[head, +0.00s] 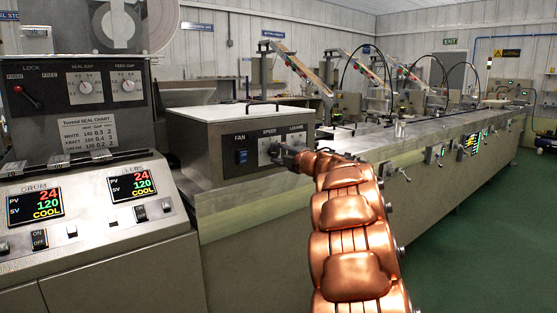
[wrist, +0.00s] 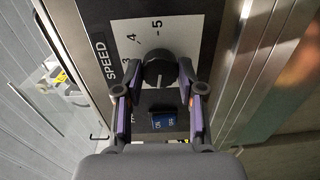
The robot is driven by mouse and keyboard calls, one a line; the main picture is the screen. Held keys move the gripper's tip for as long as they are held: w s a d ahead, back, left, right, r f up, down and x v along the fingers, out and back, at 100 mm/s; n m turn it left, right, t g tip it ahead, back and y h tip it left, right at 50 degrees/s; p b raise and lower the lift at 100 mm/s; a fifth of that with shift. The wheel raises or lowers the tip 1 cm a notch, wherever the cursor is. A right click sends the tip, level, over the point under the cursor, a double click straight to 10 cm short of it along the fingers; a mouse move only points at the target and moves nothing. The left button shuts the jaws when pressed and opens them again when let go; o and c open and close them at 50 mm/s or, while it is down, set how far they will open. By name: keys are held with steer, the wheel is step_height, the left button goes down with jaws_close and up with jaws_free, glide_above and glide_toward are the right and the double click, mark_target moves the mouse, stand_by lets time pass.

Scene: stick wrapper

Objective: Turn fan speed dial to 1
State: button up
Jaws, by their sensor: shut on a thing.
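The fan speed dial (wrist: 158,70) is a round black knob on a white scale in the wrist view. The figures 5, 4 and 3 show on the scale; the lower part is hidden, and I cannot clearly read the pointer. My gripper (wrist: 159,79) has one finger on each side of the knob and is shut on it. In the head view my gripper (head: 284,153) is at the SPEED part of the grey control box (head: 216,163) and covers most of the dial. The blue fan switch (wrist: 163,122) lies between the fingers, below the knob.
The blue fan switch also shows in the head view (head: 241,156), left of the dial. The console (head: 95,245) with red and green readouts stands at the left. The long machine bed (head: 430,150) runs to the right. The green floor (head: 480,230) is clear.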

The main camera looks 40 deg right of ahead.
steer(key=shift+n+b, duration=0.45)
steer(key=shift+n, duration=0.35)
steer(key=o, duration=1.1)
steer(key=shift+o, duration=0.2)
steer(key=shift+s, duration=0.1)
steer(key=s, duration=1.1)
steer(key=shift+s+a+r, duration=0.15)
steer(key=shift+s, duration=0.25)
